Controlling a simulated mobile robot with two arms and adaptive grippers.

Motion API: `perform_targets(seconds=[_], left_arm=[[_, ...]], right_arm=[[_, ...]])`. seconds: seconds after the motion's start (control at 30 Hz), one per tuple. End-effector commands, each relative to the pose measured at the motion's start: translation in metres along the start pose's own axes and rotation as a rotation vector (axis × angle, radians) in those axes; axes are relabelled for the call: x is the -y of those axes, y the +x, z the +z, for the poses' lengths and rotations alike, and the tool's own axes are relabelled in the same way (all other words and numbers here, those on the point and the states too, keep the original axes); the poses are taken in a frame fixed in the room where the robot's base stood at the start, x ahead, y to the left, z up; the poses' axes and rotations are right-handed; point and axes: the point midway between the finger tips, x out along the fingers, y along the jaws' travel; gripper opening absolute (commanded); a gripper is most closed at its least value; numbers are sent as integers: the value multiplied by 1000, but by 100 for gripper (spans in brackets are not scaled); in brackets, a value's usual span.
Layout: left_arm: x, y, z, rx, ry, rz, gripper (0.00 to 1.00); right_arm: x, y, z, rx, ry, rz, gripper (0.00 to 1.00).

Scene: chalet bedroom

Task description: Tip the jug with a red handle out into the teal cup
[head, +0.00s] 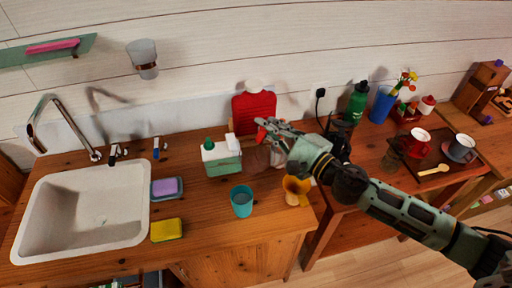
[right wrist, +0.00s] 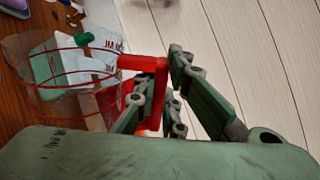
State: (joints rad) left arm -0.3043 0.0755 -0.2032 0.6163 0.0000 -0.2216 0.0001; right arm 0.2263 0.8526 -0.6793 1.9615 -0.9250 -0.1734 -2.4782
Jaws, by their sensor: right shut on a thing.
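The jug is clear, with red rings and a red handle (right wrist: 150,88). My right gripper (right wrist: 165,95) is shut on this handle, and the clear body (right wrist: 45,85) lies to its left in the right wrist view. In the head view my right gripper (head: 268,132) is over the back of the counter, and the jug's see-through body (head: 259,158) shows faintly below it. Its exact tilt and contents are hard to tell. The teal cup (head: 241,202) stands upright on the counter, nearer the front edge, below and left of the gripper. My left gripper is out of view.
A white-and-green caddy (head: 221,157) stands left of the jug. A yellow-brown mug-like thing (head: 296,190) is right of the cup. A red bottle (head: 254,112) is behind. The sink (head: 85,210), a yellow sponge (head: 166,230) and a purple sponge (head: 166,187) are left.

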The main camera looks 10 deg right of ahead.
Motion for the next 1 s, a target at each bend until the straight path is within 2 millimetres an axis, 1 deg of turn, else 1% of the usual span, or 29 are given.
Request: perform_targets(seconds=[0.03, 0.1, 0.2, 0.23, 0.3, 0.4, 0.6, 0.7, 0.8, 1.0], left_arm=[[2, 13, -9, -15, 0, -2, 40], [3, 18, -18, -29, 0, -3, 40], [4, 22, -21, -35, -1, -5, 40], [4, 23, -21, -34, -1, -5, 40], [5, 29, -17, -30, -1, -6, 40], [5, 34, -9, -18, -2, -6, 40], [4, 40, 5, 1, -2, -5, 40], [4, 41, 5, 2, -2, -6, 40], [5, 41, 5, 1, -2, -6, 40], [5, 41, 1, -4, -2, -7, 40]], right_arm=[[-2, 0, -12, -3, 67, -4, 0], [2, 0, -21, -3, 170, -4, 0], [8, 0, -35, -4, 315, -3, 0], [10, 0, -39, -4, 359, -5, 0], [0, 0, -43, -3, 489, -2, 0], [-7, 0, -51, -4, 664, -4, 0], [-18, 0, -61, -5, 932, -4, 0], [-20, 0, -64, -4, 1010, -3, 0], [-22, 0, -65, -4, 1048, -3, 0], [-22, 0, -65, -5, 1058, -3, 0]])
